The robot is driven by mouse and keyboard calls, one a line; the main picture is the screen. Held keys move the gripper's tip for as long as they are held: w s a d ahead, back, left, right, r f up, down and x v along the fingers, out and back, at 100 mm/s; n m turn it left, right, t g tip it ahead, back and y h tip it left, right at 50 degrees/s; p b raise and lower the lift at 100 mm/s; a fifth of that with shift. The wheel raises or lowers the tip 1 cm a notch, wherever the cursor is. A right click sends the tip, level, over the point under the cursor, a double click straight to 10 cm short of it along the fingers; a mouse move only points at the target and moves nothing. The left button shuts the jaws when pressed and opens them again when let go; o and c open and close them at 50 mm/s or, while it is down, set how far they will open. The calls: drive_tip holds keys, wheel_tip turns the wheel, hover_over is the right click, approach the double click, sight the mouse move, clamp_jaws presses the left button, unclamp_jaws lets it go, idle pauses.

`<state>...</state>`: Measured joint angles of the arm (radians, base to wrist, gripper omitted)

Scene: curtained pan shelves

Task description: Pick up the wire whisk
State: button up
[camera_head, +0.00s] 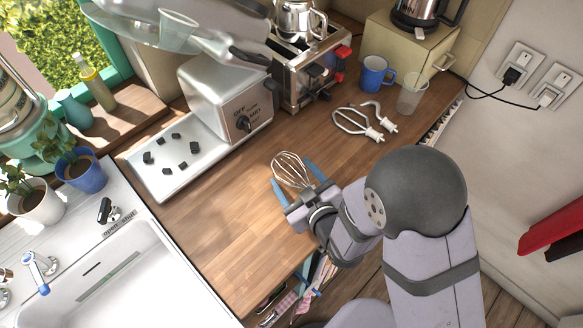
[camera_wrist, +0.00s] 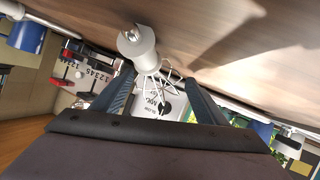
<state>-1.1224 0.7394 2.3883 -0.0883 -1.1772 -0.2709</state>
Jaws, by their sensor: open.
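The wire whisk (camera_head: 289,168) lies over the wooden counter with its wire loops pointing to the back left. Its near end is hidden by my gripper in the head view. My gripper (camera_head: 291,175) is open, with one blue finger on each side of the wires. In the wrist view the whisk's white hub (camera_wrist: 138,45) and thin wires show above and between the two dark fingers of my gripper (camera_wrist: 162,80). The hub is off toward the left finger. I cannot tell whether the fingers touch the whisk.
Two white-hubbed beaters (camera_head: 357,123) lie behind it on the counter (camera_head: 213,235). A blue mug (camera_head: 375,75) and a clear glass (camera_head: 411,95) stand at the back right. A toaster (camera_head: 310,75) and a grey appliance with a dial (camera_head: 228,95) stand behind. A sink (camera_head: 130,275) is at left.

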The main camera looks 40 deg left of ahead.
drive_tip(key=shift+w+a+f, duration=0.2)
drive_tip(key=shift+a+f, duration=0.05)
drive_tip(key=shift+a, duration=0.3)
drive_tip(key=shift+c, duration=0.3)
drive_tip(key=c, duration=0.8)
drive_tip(key=shift+r, duration=0.3)
drive_tip(key=shift+c, duration=0.2)
drive_tip(key=shift+r+b, duration=0.8)
drive_tip(key=shift+r, duration=3.9)
